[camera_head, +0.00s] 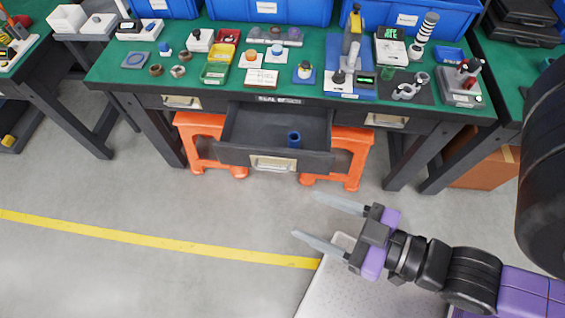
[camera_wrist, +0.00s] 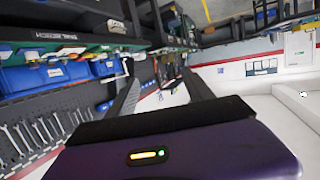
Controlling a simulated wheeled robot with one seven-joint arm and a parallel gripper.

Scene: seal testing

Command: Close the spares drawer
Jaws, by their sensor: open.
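The middle drawer (camera_head: 275,158) under the green-topped bench is pulled out toward me, with its light handle plate (camera_head: 273,164) on the front. A small blue cylinder (camera_head: 294,139) stands inside it near the right front; the rest of the drawer looks empty. The label on the bench edge above the drawer is too small to read surely. My gripper (camera_head: 317,220) is open and empty, in front of the drawer and to its right, clear of it. In the wrist view the two fingers (camera_wrist: 158,98) show spread with nothing between them; I cannot make out the drawer there.
Orange stools (camera_head: 199,150) stand under the bench on both sides of the drawer. The bench top (camera_head: 135,80) holds many small fittings and tools, with blue bins (camera_head: 268,10) behind. Two other drawers (camera_head: 182,102) are shut. The floor in front (camera_head: 190,205) is clear.

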